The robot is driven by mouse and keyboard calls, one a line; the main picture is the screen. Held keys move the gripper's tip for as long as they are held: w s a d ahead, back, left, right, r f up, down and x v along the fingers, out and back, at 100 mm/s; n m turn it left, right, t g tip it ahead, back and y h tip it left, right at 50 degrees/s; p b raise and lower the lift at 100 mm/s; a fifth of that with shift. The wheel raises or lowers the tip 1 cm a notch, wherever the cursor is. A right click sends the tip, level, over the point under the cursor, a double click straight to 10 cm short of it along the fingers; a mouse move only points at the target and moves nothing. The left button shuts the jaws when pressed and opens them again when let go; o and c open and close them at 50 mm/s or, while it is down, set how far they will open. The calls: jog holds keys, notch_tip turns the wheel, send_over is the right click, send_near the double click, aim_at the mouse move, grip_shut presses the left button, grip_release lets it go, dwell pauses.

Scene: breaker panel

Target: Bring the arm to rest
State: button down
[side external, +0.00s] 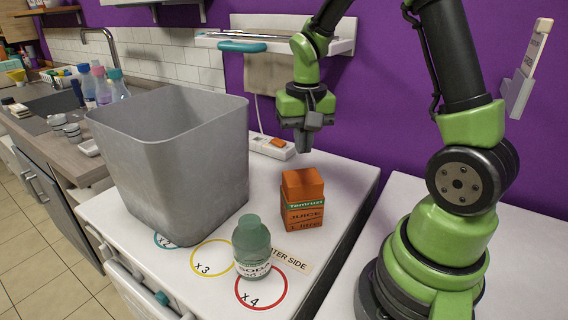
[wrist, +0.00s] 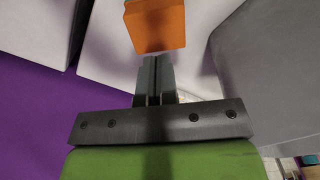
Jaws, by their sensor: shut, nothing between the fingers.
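My gripper (side external: 303,148) points down above the white worktop, in front of the purple wall. Its fingers are shut together and empty in the wrist view (wrist: 153,62). An orange juice carton (side external: 302,212) stands upright on the worktop below it. The carton's orange top also shows in the wrist view (wrist: 156,28), just beyond the fingertips. In the side view a gap separates the fingers from the carton.
A large grey bin (side external: 180,150) stands left of the carton. A white power strip (side external: 272,147) lies behind, below a wall shelf (side external: 270,40). The worktop's right front is clear.

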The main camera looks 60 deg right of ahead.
jog(key=s+a+r+n+t+y, duration=0.2)
jog(key=s+a+r+n+t, duration=0.2)
jog(key=s+a+r+t, duration=0.3)
jog(key=s+a+r, duration=0.4)
jog(key=a+r, duration=0.1)
jog(key=r, duration=0.1)
jog(key=shift+s+a+r+n, duration=0.15)
jog(key=shift+s+r+n, duration=0.15)
jog(key=shift+s+n, duration=0.1)
